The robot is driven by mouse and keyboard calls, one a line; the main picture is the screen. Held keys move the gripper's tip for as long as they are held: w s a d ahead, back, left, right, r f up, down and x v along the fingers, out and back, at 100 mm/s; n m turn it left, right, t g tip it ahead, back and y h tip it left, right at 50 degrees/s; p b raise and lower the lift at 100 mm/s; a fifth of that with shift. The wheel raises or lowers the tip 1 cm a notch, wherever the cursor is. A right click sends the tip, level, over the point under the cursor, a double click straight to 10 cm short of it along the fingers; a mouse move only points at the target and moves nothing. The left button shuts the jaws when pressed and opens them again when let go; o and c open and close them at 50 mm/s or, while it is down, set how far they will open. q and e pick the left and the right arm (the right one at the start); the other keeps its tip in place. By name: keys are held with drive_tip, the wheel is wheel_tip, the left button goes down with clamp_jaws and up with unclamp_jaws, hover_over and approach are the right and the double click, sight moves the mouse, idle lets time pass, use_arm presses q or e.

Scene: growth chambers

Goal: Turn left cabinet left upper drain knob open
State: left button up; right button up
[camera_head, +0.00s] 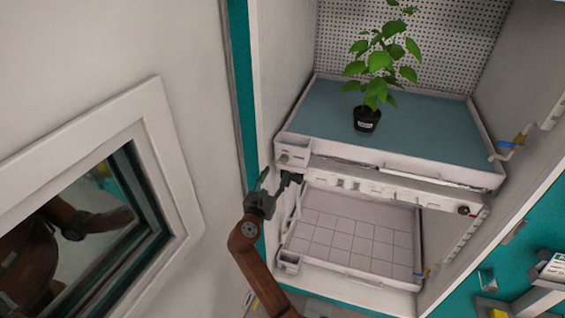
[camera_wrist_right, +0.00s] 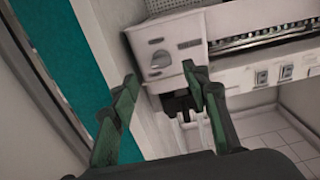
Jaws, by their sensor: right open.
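The left cabinet (camera_head: 268,60) is open, with an upper tray (camera_head: 425,158) and a lower tiled tray (camera_head: 350,240). A small white box sits at the upper tray's front left corner. A rounded grey knob-like part (camera_wrist_right: 160,60) shows on its front in the right wrist view; I cannot tell if this is the drain knob or how it is turned. My right gripper (camera_head: 278,180) is open just below and in front of this box. My left gripper is not in view.
A potted plant (camera_head: 367,120) stands on the upper tray. A pipe with a blue handle (camera_head: 504,144) is at the right. A dark round knob (camera_head: 463,210) sits on the front rail. The cabinet's teal left edge (camera_head: 240,90) and a wall window (camera_head: 95,210) are close by.

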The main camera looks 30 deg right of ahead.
sight(282, 161)
drive_tip(key=x, duration=0.7)
drive_tip(key=shift+w+d, duration=0.15)
drive_tip(key=shift+d, duration=0.15)
drive_tip(key=shift+c, duration=0.2)
